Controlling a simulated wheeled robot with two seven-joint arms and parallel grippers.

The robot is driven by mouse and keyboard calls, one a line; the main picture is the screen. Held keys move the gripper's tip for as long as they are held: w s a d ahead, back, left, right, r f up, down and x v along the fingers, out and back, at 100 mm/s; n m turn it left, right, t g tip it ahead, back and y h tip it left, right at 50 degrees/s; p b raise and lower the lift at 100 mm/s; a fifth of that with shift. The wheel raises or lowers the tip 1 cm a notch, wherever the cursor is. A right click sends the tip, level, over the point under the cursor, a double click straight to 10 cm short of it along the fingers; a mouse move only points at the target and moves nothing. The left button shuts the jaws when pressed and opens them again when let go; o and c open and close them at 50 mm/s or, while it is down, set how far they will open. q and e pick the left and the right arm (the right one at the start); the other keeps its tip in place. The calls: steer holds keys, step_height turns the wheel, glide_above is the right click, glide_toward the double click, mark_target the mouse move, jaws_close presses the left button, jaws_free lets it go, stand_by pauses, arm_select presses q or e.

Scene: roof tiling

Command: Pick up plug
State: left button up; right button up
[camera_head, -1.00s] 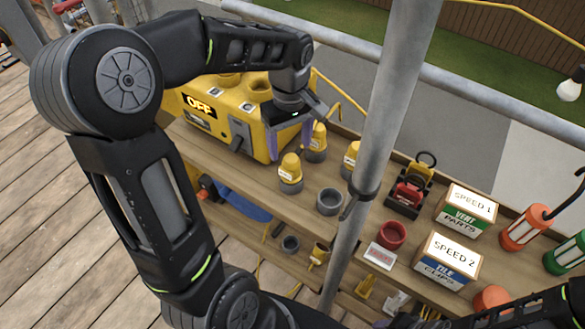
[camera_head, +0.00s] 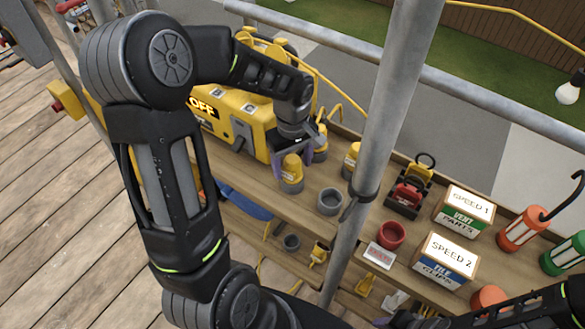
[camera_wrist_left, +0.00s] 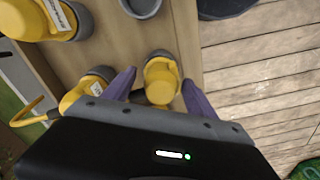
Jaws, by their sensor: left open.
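A yellow plug (camera_head: 291,168) with a grey base stands upright near the front edge of the wooden shelf. My left gripper (camera_head: 291,155) is open over it from behind. In the left wrist view the plug (camera_wrist_left: 160,82) lies between the two purple fingertips, with a gap visible on both sides. A second yellow plug (camera_wrist_left: 72,97) with a cable is just left of the fingers there. Another yellow plug (camera_head: 351,158) stands partly behind the metal pole. My right arm (camera_head: 545,303) shows at the lower right; its jaws are not clear.
A yellow box marked OFF (camera_head: 240,120) stands left of the plugs. A grey cup (camera_head: 329,201) is right of the front plug. A red cup (camera_head: 391,235) and labelled boxes (camera_head: 446,256) sit further right.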

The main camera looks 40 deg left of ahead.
arm_select(q)
steer(key=shift+f, duration=0.1)
steer(key=shift+c, duration=0.5)
jaws_close()
stand_by(0.6)
